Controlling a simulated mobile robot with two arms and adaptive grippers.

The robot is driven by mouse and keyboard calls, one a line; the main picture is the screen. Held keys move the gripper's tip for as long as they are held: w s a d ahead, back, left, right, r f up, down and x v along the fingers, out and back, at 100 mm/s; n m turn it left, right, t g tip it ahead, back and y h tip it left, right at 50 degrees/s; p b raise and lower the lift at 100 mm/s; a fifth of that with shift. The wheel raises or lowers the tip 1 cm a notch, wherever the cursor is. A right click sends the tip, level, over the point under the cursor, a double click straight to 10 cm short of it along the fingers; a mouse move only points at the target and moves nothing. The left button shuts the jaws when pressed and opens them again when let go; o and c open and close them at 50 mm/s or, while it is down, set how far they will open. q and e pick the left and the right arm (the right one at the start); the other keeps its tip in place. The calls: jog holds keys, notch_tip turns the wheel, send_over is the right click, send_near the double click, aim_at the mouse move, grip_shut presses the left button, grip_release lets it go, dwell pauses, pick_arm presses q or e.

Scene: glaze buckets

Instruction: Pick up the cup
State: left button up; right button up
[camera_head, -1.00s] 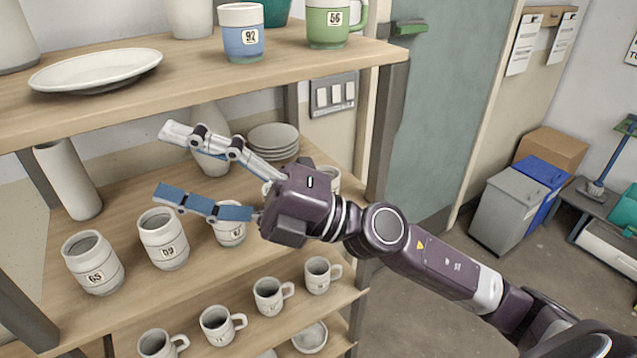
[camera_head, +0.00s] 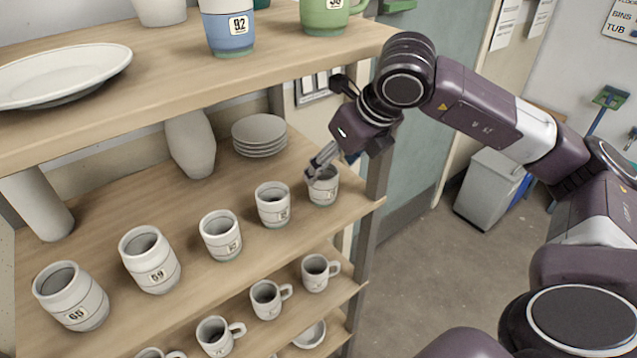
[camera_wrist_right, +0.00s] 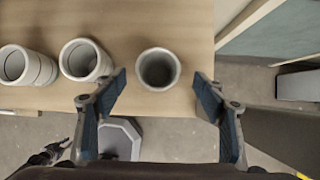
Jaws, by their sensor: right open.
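A row of several white, handleless cups with number labels stands on the middle shelf. The rightmost cup (camera_head: 323,188) is near the shelf's right end. My right gripper (camera_head: 318,165) is just above and behind that cup in the head view and partly covers its rim. In the right wrist view this cup (camera_wrist_right: 158,70) stands upright and empty between the two spread fingers of my right gripper (camera_wrist_right: 160,95), slightly beyond their tips. The gripper is open and holds nothing. Whether a finger touches the cup cannot be told. My left gripper is not in view.
The neighbouring cup (camera_head: 273,205) stands close on the left. Stacked plates (camera_head: 260,135) and a white vase (camera_head: 190,145) are behind. The upper shelf (camera_head: 300,55) is overhead, with a post (camera_head: 374,190) at right. Handled mugs (camera_head: 268,299) stand below.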

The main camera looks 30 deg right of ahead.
aim_at(323, 178)
jog(key=p+x, duration=0.3)
jog(key=x, duration=0.1)
jog(key=shift+a+f, duration=0.15)
jog(key=shift+f, duration=0.25)
jog(key=shift+w+f, duration=0.35)
jog(key=shift+f, duration=0.05)
jog(key=shift+s, duration=0.1)
jog(key=shift+c, duration=0.6)
jog(key=shift+c, duration=1.1)
jog(key=c, duration=1.1)
jog(key=shift+r, duration=0.15)
